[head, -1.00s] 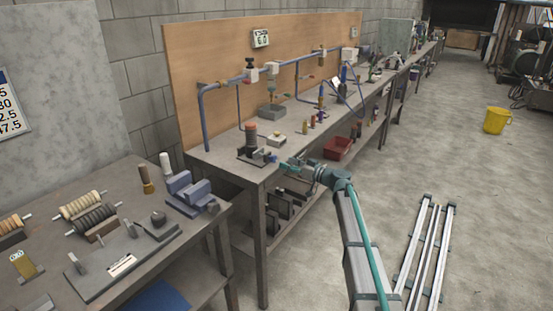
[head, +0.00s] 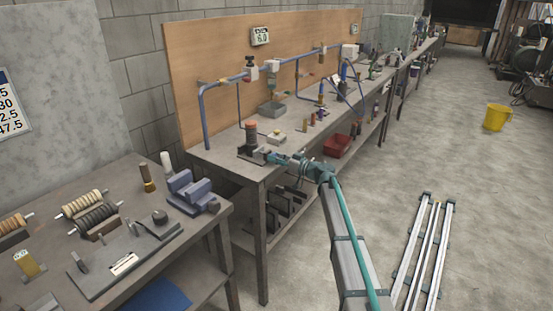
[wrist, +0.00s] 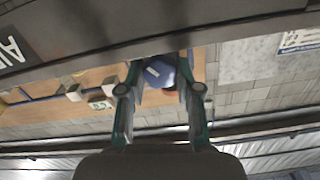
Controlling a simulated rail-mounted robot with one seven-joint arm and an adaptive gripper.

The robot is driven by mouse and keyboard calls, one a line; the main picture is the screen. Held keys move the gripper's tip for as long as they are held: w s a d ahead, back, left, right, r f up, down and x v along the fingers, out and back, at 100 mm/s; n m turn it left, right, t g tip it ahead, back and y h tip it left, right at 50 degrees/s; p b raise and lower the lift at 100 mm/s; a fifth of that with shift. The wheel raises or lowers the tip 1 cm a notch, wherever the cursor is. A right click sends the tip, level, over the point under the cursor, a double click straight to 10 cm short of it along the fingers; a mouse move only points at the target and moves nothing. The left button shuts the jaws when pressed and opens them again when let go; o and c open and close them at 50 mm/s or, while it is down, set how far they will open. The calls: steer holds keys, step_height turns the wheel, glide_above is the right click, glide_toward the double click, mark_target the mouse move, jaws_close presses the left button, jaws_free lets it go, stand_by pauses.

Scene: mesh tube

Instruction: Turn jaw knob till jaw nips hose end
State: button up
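The clamp fixture (head: 249,152) sits near the front corner of the long bench, with a dark base and a reddish-brown upright cylinder (head: 251,132) on it. My gripper (head: 272,158) is at its right side, by the bench's front edge. In the wrist view a round blue knob (wrist: 159,72) with a pale mark shows between the two fingers of my gripper (wrist: 160,68). The fingers stand apart on either side of it, and I see no clear contact. The gripper hides the knob in the head view. The jaw and the hose end are too small to make out.
A grey box (head: 271,109) and a small pale box with a yellow top (head: 276,138) stand on the bench behind. A blue pipe (head: 204,118) rises at the left. A red bin (head: 337,146) is on the lower shelf.

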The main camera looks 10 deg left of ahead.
jaws_close()
steer(key=shift+f+b, duration=0.1)
steer(key=shift+b, duration=0.2)
steer(key=shift+f+m+b, duration=0.15)
steer(key=shift+m+b, duration=0.65)
steer(key=shift+b, duration=0.15)
steer(key=shift+m+b, duration=1.55)
steer(key=shift+m, duration=0.65)
steer(key=shift+r, duration=0.2)
steer(key=o, duration=0.7)
jaws_free()
